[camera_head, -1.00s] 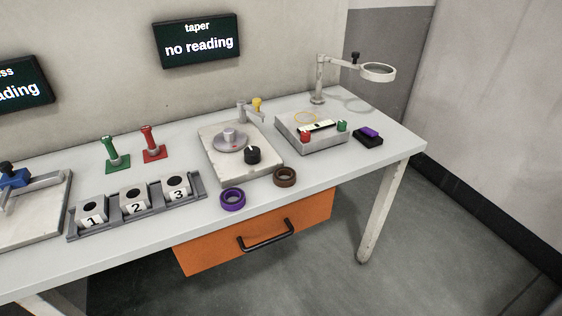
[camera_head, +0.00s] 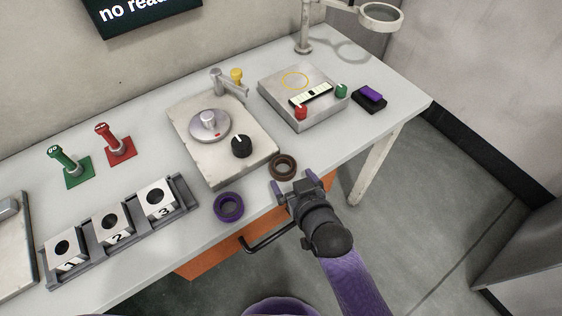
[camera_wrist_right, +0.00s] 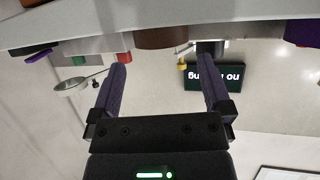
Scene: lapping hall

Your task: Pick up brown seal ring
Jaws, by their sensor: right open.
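The brown seal ring (camera_head: 283,177) lies flat near the front edge of the grey table (camera_head: 330,150). My right gripper (camera_head: 304,187) is open and empty, just in front of the ring and by the table edge, apart from it. In the upside-down right wrist view, the brown ring (camera_wrist_right: 161,37) shows at the top, beyond and roughly between the two spread fingers (camera_wrist_right: 164,82). My left gripper is not in view.
A purple ring (camera_head: 229,217) lies left of the brown one. A plate with a black knob (camera_head: 241,146) stands behind them, and a box with red and green knobs (camera_head: 318,118) is back right. An orange drawer (camera_head: 215,258) hangs below.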

